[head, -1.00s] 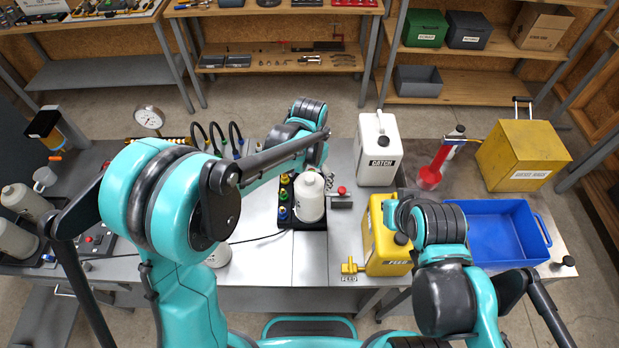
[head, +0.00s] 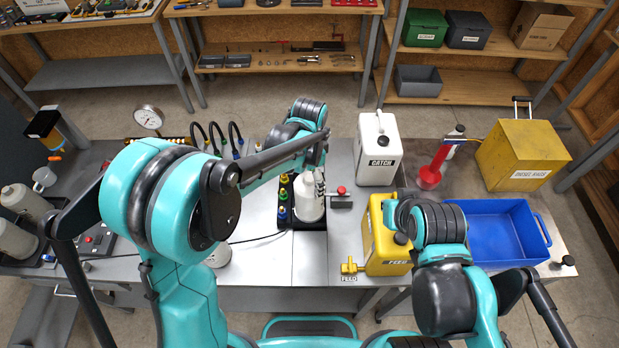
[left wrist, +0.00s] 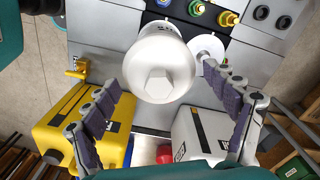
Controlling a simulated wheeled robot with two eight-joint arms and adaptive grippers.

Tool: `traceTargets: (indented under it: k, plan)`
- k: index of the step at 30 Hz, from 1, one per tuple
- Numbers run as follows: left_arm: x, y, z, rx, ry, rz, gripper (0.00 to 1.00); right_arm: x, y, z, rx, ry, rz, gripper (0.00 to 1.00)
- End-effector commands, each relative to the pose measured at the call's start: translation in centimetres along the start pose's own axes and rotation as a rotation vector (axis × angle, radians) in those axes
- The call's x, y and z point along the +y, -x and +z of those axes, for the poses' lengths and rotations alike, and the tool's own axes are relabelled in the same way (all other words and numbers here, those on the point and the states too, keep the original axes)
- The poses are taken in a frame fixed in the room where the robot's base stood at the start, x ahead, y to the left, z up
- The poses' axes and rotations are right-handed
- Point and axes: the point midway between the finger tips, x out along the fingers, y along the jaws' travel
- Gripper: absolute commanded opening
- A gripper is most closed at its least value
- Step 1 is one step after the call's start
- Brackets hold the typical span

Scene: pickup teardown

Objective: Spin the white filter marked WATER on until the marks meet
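The white filter (head: 308,200) stands upright at a black block with coloured ports on the bench. In the left wrist view the same filter (left wrist: 160,75) fills the upper middle, with a faceted boss on its near end. My left gripper (head: 320,184) is at the filter's upper right side in the head view. In the left wrist view its fingers (left wrist: 160,85) are spread wide, one on each side of the filter, with gaps showing. The lettering is too small to read, and no alignment marks can be made out.
A red-knobbed fitting (head: 341,195) sits close to the filter's right. The white CATCH can (head: 377,155) and yellow FEED can (head: 383,240) stand further right. A blue tray (head: 508,232) and yellow bin (head: 523,155) lie beyond.

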Motion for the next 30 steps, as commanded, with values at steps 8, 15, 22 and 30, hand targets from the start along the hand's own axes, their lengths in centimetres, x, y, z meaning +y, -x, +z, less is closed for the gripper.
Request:
traceTargets:
  k: [8, 15, 22, 30]
  plan:
    - [0.0, 0.1, -0.1, 0.001, 0.002, 0.000, 0.88, 0.0, 0.0, 0.0, 0.000, 0.000, 0.000, 0.00]
    - [0.0, 1.0, -0.1, 0.001, 0.002, 0.000, 0.88, 0.0, 0.5, -0.4, 0.000, 0.000, 0.000, 0.00]
    - [0.0, 2.5, -0.1, 0.001, 0.003, 0.000, 0.88, 0.0, 1.2, -0.9, 0.000, 0.000, 0.000, 0.00]
    - [0.0, 3.7, 0.0, 0.001, 0.003, 0.000, 0.88, 0.0, 1.8, -1.3, 0.000, 0.000, 0.000, 0.00]
